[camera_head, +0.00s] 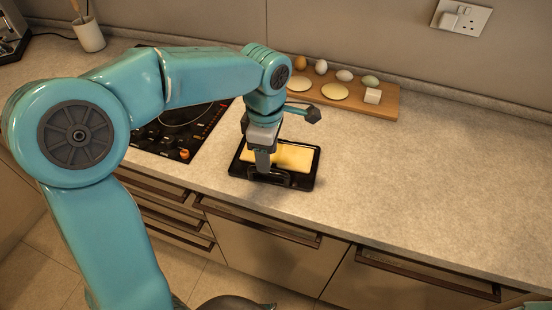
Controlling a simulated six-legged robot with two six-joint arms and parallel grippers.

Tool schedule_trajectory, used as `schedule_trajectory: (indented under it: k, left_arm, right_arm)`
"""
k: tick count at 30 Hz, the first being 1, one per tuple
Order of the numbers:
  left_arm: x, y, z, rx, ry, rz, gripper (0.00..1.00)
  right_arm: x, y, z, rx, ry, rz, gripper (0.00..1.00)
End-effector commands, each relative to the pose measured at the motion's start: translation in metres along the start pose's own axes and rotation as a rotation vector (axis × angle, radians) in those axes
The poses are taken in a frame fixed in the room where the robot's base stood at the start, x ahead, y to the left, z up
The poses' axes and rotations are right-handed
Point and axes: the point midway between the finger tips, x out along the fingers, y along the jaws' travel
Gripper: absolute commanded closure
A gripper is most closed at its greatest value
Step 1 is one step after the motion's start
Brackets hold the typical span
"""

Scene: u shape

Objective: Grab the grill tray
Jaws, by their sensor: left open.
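The grill tray (238,170) is black and rectangular and lies on the countertop, right of the hob. A pale yellow slab (293,156) lies in it. A dark handle shows at its front edge. My left gripper (264,168) is open and points down over the front left part of the tray, at the handle. It hides part of the tray and slab. I cannot tell whether the fingers touch the handle. My right gripper is not in view.
A black hob (184,130) lies left of the tray, partly behind my left arm. A wooden board (384,104) with several eggs, flat round pieces and a white cube stands behind. A utensil pot (89,36) is at the back left. The countertop (440,170) to the right is clear.

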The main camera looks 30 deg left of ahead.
Motion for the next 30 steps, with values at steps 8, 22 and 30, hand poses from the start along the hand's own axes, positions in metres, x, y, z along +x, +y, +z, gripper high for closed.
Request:
schedule_trajectory:
  k: [8, 22, 30]
  left_arm:
    - [0.031, 0.005, 0.0, -0.001, 0.002, -0.005, 0.51]
    - [0.057, 0.007, 0.001, 0.001, 0.0, 0.0, 0.61]
    - [0.057, 0.007, 0.001, 0.001, 0.0, 0.0, 1.0]
  right_arm:
    - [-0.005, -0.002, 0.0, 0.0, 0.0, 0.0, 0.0]
    - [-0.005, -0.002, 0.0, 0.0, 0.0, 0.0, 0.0]
    - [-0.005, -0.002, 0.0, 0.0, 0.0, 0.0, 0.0]
